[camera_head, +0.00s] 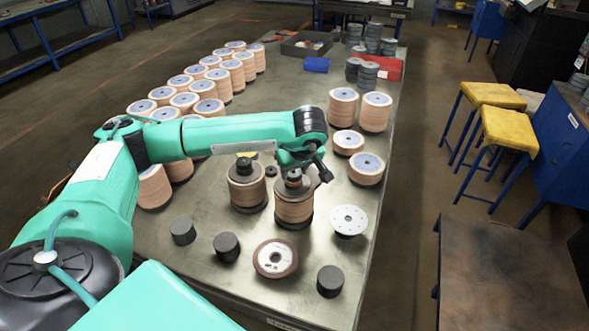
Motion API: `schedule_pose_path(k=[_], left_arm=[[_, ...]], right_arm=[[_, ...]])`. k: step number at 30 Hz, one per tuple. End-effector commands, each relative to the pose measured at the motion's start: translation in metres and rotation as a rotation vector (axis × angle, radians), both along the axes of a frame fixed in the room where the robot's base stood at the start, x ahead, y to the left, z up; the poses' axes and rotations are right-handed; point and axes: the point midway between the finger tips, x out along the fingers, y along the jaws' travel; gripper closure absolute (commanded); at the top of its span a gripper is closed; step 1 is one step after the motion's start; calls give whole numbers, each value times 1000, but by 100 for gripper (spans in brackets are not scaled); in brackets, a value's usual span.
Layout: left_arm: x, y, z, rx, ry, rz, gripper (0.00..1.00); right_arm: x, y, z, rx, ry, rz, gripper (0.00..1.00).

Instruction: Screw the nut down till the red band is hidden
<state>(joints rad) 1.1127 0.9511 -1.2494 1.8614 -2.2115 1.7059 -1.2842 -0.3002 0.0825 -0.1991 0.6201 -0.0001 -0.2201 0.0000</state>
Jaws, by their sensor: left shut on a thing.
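My left gripper (297,176) reaches in from the left and points down over the top of a stack of tan flap discs (294,208). Its jaws are shut at the small nut on the stack's central post; the nut is mostly hidden by the fingers. I cannot make out the red band clearly at this size. A second, similar stack (247,192) stands just to the left, with a yellowish and dark piece (245,163) on top. My right gripper is not in view.
Several black cylinders (183,231), a single disc (275,258) and a pale perforated plate (348,220) lie on the metal table near the front. Rows of disc stacks (208,90) fill the left; more stacks (375,111) stand on the right. The table's right edge is close.

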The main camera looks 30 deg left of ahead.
Motion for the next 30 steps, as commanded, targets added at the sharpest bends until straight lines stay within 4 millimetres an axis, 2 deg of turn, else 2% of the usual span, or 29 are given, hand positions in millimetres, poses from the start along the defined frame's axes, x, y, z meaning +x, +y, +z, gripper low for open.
schedule_pose_path(k=[12, 13, 16, 26, 30], left_arm=[[0, 0, -4, 0, 0, 0, 82], [0, 0, -3, 0, 0, 0, 53], [0, 0, -3, 0, 0, 0, 34], [0, -1, -1, 0, -1, 0, 34], [-2, -6, 11, -1, -5, -2, 34]], right_arm=[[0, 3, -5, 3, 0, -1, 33], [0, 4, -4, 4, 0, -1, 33], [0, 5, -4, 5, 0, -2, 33], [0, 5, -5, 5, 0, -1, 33], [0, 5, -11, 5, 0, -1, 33]])
